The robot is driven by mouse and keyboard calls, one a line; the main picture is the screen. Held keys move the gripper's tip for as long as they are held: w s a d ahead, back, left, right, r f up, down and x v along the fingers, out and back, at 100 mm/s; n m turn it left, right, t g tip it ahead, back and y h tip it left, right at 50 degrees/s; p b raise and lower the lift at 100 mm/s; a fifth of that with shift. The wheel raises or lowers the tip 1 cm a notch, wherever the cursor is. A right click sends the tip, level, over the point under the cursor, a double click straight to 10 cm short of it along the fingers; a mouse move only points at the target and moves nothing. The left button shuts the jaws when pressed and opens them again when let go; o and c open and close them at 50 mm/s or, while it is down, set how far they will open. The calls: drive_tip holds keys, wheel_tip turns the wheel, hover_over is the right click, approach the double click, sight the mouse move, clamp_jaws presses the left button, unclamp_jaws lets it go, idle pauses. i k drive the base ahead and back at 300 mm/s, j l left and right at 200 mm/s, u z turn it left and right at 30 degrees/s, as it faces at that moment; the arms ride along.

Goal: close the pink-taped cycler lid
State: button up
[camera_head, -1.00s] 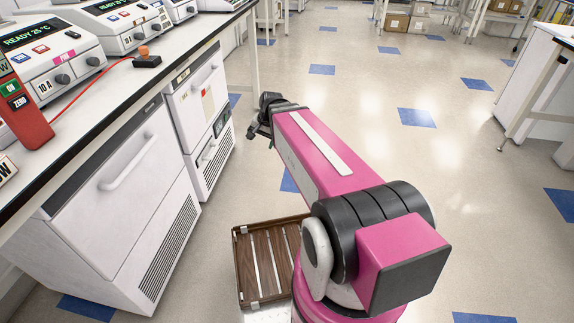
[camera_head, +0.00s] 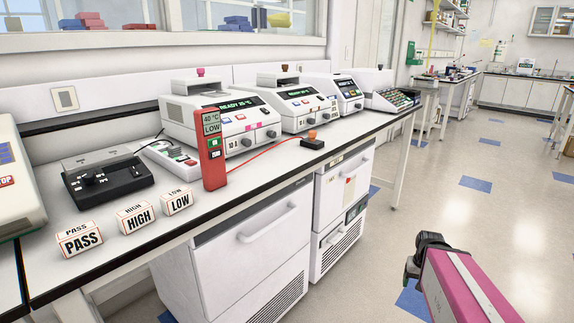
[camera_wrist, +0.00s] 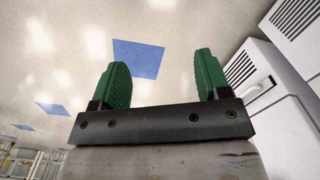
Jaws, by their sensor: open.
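The pink-taped cycler (camera_head: 222,122) is a white machine on the bench, with a pink tape label on its front and a lit display reading READY. Its lid (camera_head: 197,87) is a pale block with a pink knob on top, at the back of the machine; I cannot tell clearly how far it stands open. My gripper (camera_head: 412,262) is out over the floor at the lower right, well apart from the bench and the cycler. In the wrist view its two green fingers (camera_wrist: 160,82) are spread with nothing between them.
Similar cyclers (camera_head: 297,102) stand to the right along the bench. A red handheld meter (camera_head: 212,150) with a red cable stands in front of the pink-taped one. PASS, HIGH and LOW blocks (camera_head: 138,217) line the front edge. White cabinets (camera_head: 250,250) fill the space below; the floor aisle is clear.

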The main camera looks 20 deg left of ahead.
sight(179, 85)
drive_tip(key=u, duration=1.75)
